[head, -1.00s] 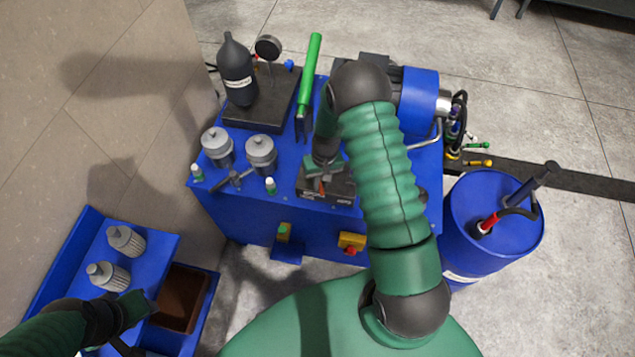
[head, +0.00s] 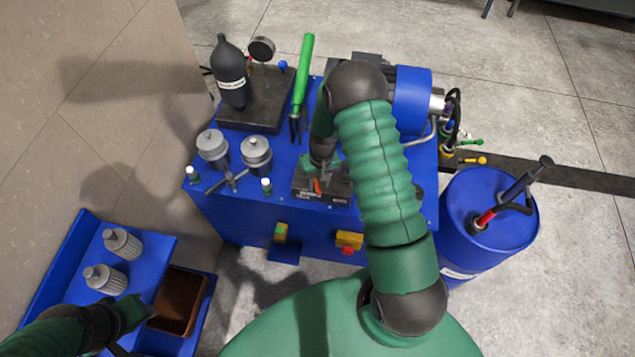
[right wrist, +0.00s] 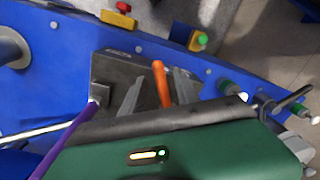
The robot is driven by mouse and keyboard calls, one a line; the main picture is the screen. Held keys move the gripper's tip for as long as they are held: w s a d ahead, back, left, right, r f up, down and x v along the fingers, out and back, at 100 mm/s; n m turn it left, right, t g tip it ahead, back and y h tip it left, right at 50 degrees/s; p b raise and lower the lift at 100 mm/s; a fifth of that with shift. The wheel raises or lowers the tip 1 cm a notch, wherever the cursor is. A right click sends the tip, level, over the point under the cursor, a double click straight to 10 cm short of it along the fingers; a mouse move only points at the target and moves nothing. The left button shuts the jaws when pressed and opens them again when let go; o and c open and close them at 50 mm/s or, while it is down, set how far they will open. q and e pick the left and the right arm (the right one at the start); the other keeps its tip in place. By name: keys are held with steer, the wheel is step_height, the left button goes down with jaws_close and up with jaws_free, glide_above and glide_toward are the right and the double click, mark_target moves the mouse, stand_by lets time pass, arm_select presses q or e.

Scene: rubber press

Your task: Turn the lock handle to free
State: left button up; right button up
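The orange-red lock handle (head: 317,186) sits on a black block (head: 341,189) on the front of the blue press bench. It also shows in the right wrist view (right wrist: 161,84), upright in the picture. My right gripper (head: 318,175) is over the block. In the right wrist view its two grey fingers (right wrist: 157,93) are apart, with the handle between them. A gap shows on each side of the handle near its top; its lower part is hidden by the gripper body. My left gripper (head: 132,312) is at the lower left, far from the handle; its fingers are unclear.
Grey cylinders (head: 256,153) and a black bottle (head: 231,75) stand left on the bench (head: 225,208). A green-handled lever (head: 304,70) rises behind. A blue drum (head: 490,215) stands right. A blue tray (head: 78,262) with grey cylinders is beside my left gripper.

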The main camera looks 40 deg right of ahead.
steer(key=shift+w+d+r, duration=0.1)
steer(key=shift+r, duration=0.25)
step_height(320, 180, up, 16)
steer(key=d, duration=0.1)
steer(key=shift+s+b, duration=0.2)
steer(key=shift+b, duration=0.25)
